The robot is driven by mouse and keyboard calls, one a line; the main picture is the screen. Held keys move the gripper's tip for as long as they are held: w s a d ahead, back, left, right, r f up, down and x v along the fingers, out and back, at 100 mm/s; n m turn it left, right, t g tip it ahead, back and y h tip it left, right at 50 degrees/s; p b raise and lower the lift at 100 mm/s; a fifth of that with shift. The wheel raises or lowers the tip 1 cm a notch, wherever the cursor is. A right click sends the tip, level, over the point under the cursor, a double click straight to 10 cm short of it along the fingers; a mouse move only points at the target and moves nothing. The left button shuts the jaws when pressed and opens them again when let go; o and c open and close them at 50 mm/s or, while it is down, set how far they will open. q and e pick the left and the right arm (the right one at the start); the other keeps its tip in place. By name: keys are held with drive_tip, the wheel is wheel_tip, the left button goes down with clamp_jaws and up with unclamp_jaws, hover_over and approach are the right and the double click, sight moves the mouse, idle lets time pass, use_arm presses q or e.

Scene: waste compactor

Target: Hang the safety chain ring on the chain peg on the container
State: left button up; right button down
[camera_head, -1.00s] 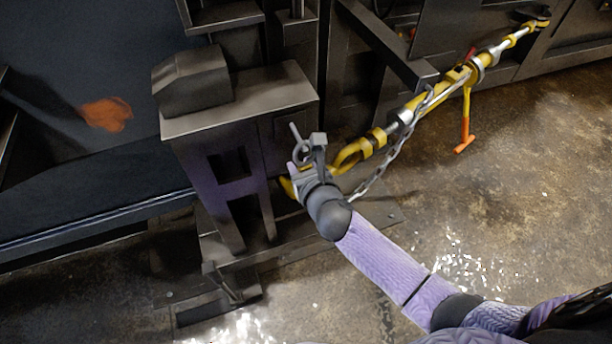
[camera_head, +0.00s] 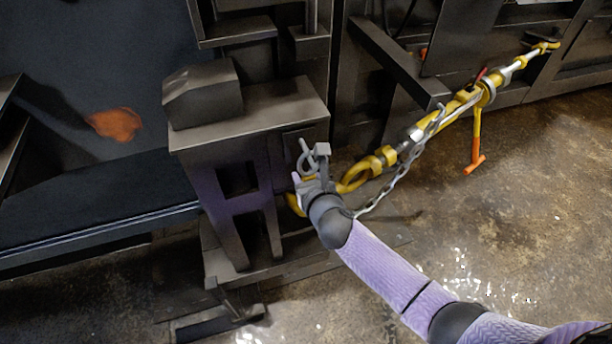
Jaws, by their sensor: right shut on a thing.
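My right gripper (camera_head: 311,168) is shut on the grey safety chain ring (camera_head: 306,161), which stands up at its fingertips. It is in front of the right face of the dark steel post (camera_head: 250,108) beside the container. The chain (camera_head: 396,180) hangs slack from the yellow turnbuckle (camera_head: 466,99) down behind my right wrist; its end at the ring is hidden. A thin light rod (camera_head: 303,146) shows at the ring and may be the chain peg; I cannot tell whether the ring is around it or only in front of it. My left gripper is not in view.
The turnbuckle's yellow hook (camera_head: 355,175) lies just right of my gripper. A dark beam (camera_head: 400,65) juts out above the chain. An orange-tipped handle (camera_head: 475,150) hangs from the turnbuckle. The concrete floor (camera_head: 530,230) at right is clear.

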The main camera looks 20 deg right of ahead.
drive_tip(key=shift+c, duration=1.4)
unclamp_jaws()
